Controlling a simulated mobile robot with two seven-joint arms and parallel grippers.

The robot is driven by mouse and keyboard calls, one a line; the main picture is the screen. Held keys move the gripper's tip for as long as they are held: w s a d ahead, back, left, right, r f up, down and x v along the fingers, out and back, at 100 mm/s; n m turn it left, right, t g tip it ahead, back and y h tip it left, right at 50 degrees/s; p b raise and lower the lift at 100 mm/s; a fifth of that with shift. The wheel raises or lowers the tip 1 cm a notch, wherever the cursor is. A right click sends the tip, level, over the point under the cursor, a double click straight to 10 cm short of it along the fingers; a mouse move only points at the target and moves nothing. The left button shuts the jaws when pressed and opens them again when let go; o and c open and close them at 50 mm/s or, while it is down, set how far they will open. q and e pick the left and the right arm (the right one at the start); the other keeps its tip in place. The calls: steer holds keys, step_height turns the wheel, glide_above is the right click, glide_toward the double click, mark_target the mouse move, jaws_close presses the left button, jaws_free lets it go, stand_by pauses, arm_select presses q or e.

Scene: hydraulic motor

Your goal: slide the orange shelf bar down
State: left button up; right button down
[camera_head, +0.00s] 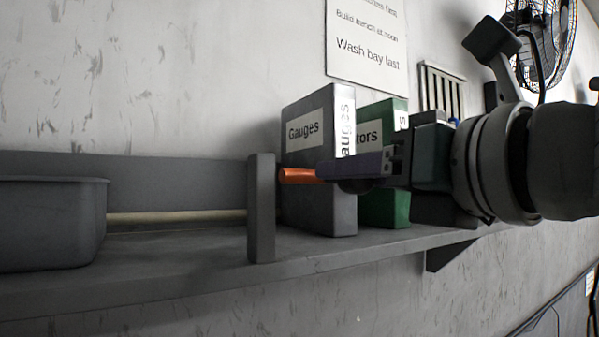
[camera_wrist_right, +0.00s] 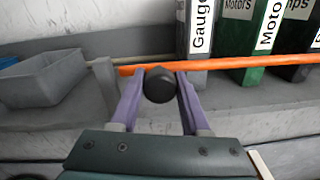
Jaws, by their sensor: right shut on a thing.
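The orange shelf bar (camera_head: 297,176) shows as a short stretch beside a grey upright post in the head view; the gripper hides the rest. In the right wrist view the bar (camera_wrist_right: 230,63) runs across the shelf front, before the binders. A round black knob (camera_wrist_right: 158,85) stands out in front of the bar. My right gripper (camera_wrist_right: 158,95) has its purple fingers on both sides of this knob and is shut on it. The right gripper (camera_head: 335,168) reaches in from the right in the head view. My left gripper is not in view.
The grey post (camera_head: 261,208) stands at the shelf's front edge. A grey bin (camera_head: 50,222) sits on the left of the shelf (camera_head: 180,260). A grey Gauges binder (camera_head: 310,205) and a green binder (camera_head: 392,210) stand behind the gripper. The shelf between bin and post is clear.

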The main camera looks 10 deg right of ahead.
step_height(320, 180, down, 7)
steer(key=b, duration=0.4)
steer(key=shift+r, duration=0.15)
steer(key=shift+c, duration=1.9)
jaws_free()
